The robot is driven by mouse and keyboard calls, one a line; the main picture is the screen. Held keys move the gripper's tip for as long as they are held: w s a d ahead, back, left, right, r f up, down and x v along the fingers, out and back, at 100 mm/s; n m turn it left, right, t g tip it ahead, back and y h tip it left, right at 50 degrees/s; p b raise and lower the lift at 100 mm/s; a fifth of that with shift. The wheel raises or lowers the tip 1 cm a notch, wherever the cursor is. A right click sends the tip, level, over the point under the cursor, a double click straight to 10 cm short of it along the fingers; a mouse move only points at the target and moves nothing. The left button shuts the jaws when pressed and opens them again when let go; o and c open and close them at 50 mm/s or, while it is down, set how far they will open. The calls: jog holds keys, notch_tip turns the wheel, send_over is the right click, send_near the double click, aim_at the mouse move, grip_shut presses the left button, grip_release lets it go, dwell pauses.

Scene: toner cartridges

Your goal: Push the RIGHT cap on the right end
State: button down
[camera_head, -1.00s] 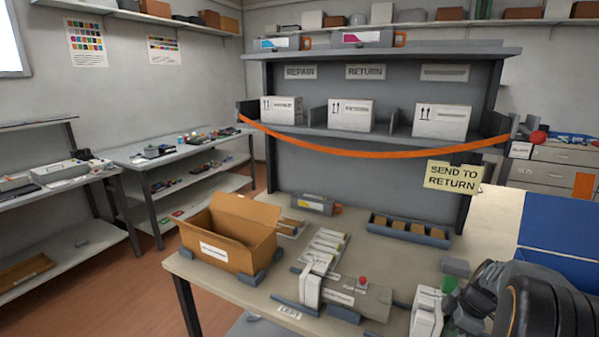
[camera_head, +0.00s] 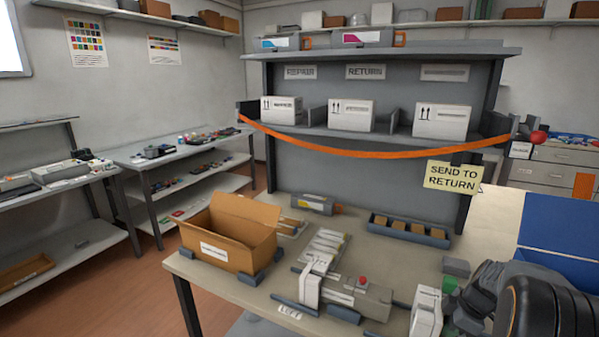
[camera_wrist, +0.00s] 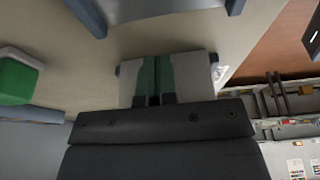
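The grey toner cartridge (camera_head: 358,297) with a red knob lies on the bench in the head view. A white cap (camera_head: 308,287) is around its left end. The white right cap (camera_head: 426,311) stands to the right of the cartridge, with a visible gap from the right end. My gripper (camera_head: 452,302) is just right of this cap, largely hidden in the head view. In the wrist view my gripper's fingers (camera_wrist: 155,78) are together, with green tips in front of the pale cap (camera_wrist: 196,72). I cannot tell whether they touch it.
A brown open box (camera_head: 228,238) stands at the bench's left. A tray with brown blocks (camera_head: 408,230) lies behind the cartridge. A grey block (camera_head: 456,267) is behind the right cap. A green-and-white block (camera_wrist: 16,78) is at the wrist view's left.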

aim_at(428, 302)
jog(key=shift+a+f, duration=0.2)
jog(key=shift+f, duration=0.05)
jog(key=shift+w+a+b, duration=0.2)
jog(key=shift+w+a, duration=0.45)
jog(key=shift+a, duration=0.75)
jog(key=shift+w+a+b, duration=0.2)
jog(key=shift+w+a, duration=0.45)
jog(key=shift+a, duration=0.7)
jog(key=shift+w+a+b, duration=0.2)
jog(key=shift+w+a, duration=0.45)
jog(key=shift+a, duration=0.75)
jog(key=shift+d, duration=0.1)
jog(key=shift+s+d+b, duration=0.25)
jog(key=shift+s+d, duration=0.15)
jog(key=shift+d, duration=0.5)
jog(key=shift+s+d+b, duration=0.2)
jog(key=shift+s+d, duration=0.2)
jog(key=shift+d, duration=0.45)
jog(key=shift+r, duration=0.1)
jog(key=shift+w+r+p, duration=0.1)
jog(key=shift+r+p, duration=2.55)
jog(key=shift+r, duration=1.55)
jog(key=shift+f, duration=0.1)
